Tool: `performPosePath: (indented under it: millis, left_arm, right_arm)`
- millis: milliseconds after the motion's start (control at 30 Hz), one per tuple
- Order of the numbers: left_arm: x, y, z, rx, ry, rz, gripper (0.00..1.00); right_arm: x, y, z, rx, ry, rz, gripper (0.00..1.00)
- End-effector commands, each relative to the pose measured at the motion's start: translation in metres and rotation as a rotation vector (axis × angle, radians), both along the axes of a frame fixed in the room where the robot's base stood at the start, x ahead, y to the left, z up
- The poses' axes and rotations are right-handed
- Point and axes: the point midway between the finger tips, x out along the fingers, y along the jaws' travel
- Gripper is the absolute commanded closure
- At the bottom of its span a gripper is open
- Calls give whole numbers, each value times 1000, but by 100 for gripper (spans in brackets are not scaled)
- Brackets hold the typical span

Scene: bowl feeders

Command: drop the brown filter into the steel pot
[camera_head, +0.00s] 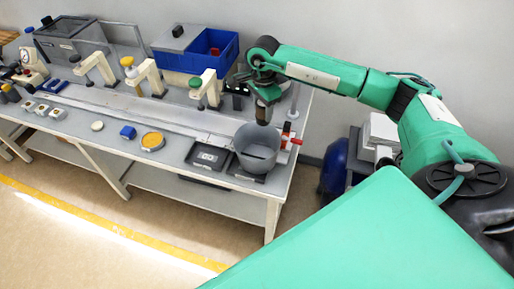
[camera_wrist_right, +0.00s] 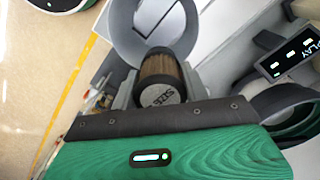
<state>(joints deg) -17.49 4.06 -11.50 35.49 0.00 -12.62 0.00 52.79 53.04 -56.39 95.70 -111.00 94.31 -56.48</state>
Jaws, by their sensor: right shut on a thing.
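The steel pot (camera_head: 257,152) is a grey, open, round vessel near the right end of the bench. My right gripper (camera_head: 265,97) is above it, pointing down, and is shut on the brown filter (camera_head: 262,114), whose lower end hangs at about the pot's mouth. I cannot tell if the filter touches the pot. My left gripper is not visible.
A red-handled fitting (camera_head: 291,140) stands right beside the pot. A dark scale-like plate (camera_head: 207,156) lies left of it.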

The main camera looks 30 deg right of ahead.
Motion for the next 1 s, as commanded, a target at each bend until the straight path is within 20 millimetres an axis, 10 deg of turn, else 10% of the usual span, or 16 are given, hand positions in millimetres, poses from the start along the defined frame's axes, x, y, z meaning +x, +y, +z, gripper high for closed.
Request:
performPosePath:
  millis: [600,633,733,1000]
  left_arm:
    - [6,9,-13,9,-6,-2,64]
    - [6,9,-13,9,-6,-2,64]
    - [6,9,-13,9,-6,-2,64]
    - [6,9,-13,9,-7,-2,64]
  right_arm:
    - [0,0,-38,0,-1,0,82]
    - [0,0,-38,0,-1,0,50]
    - [0,0,-38,0,-1,0,31]
    - [0,0,-38,0,-1,0,29]
